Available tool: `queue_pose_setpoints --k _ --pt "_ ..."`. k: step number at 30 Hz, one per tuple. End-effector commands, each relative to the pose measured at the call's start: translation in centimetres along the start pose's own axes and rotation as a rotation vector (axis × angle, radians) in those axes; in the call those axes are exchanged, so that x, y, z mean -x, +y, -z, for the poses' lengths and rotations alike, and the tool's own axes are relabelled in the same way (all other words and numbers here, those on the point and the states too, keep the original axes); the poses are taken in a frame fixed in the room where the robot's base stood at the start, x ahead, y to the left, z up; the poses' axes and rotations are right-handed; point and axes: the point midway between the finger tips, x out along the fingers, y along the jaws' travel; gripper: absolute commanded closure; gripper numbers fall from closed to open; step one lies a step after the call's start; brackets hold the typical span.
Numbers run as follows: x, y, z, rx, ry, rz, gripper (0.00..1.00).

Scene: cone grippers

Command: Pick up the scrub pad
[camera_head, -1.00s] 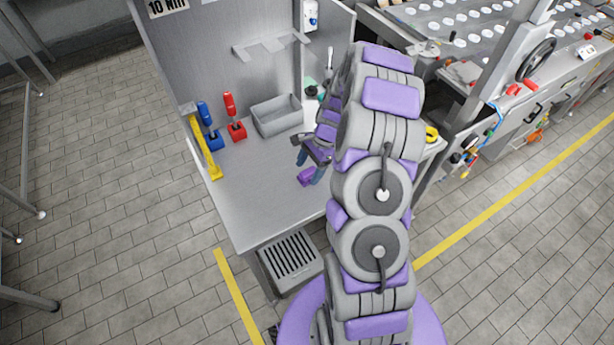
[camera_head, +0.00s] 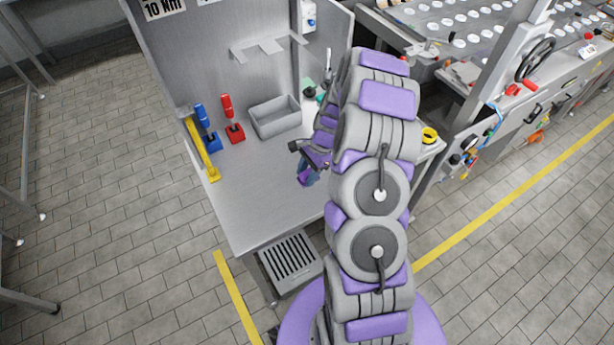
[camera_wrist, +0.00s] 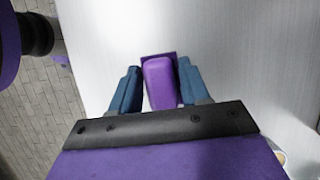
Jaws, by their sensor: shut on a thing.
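The purple scrub pad (camera_wrist: 160,82) is a block on a flat, slightly wider base, seen in the wrist view between the two blue fingers. My gripper (camera_wrist: 159,72) is shut on the pad, one finger along each side. In the head view my gripper (camera_head: 307,176) is over the metal worktop, right of its middle, and the arm covers part of it. The pad is mostly hidden there. I cannot tell whether its base is clear of the worktop.
A grey bin (camera_head: 275,117) stands behind my gripper. A red-handled tool (camera_head: 231,120), a blue-handled tool (camera_head: 205,130) and a yellow bar (camera_head: 202,150) are at the left. Upright metal panels (camera_head: 215,55) close the back. The front left of the worktop (camera_head: 245,205) is clear.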

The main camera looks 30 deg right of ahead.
Motion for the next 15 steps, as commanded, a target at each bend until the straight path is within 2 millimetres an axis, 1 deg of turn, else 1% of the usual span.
queue_pose_setpoints --k 8,11,15 --pt "0.0 0.0 -0.1 0.0 0.001 -0.002 0.84" --pt "0.4 0.0 -0.2 0.0 0.001 -0.001 0.84" --pt "1.7 0.1 -0.7 0.0 0.0 0.0 0.84"
